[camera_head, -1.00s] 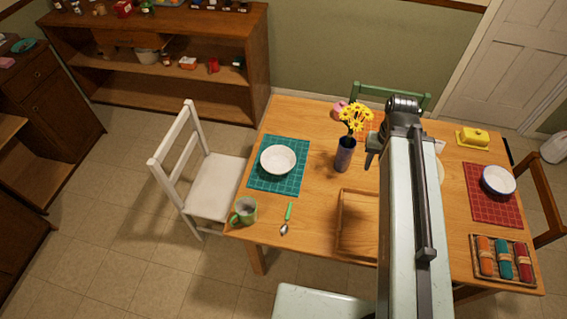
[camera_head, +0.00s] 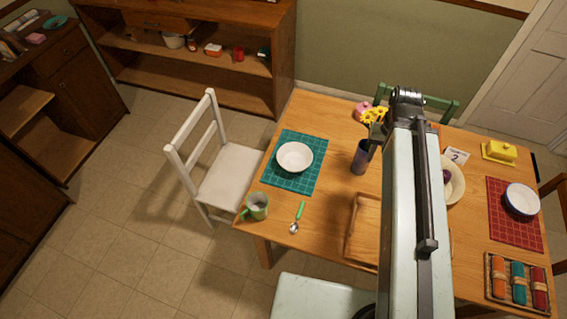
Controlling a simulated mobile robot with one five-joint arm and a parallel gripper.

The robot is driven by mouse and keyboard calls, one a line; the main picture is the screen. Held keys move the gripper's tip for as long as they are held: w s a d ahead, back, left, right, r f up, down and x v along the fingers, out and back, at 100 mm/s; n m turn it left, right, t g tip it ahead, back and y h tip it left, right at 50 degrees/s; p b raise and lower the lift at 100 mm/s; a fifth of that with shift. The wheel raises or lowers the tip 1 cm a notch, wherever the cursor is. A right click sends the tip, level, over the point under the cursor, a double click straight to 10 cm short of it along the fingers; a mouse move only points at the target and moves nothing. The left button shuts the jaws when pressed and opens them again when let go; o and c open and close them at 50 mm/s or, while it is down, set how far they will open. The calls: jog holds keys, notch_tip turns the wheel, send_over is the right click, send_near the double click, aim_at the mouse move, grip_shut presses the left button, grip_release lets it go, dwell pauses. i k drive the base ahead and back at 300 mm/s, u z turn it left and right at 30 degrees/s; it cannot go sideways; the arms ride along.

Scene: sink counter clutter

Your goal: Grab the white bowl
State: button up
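A white bowl (camera_head: 295,157) stands upright on a teal checked placemat (camera_head: 318,183) at the left part of the wooden table. A second bowl (camera_head: 521,200), white inside with a dark blue outside, stands on the red placemat (camera_head: 514,240) at the right. My arm rises in front of the table, right of the white bowl. The jaws of my gripper cannot be made out at the top of the arm, and nothing touches the white bowl.
A green mug (camera_head: 257,206) and a green-handled spoon (camera_head: 298,217) are in front of the placemat. A flower vase (camera_head: 361,157) and a wooden tray (camera_head: 358,235) stand to the right. A white chair (camera_head: 225,180) is at the table's left end. Floor is clear at left.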

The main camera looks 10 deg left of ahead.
aim_at(294, 157)
jog(key=u, duration=0.5)
jog(key=i, duration=0.25)
jog(key=u, duration=2.7)
jog(key=i, duration=0.5)
jog(key=z, duration=0.05)
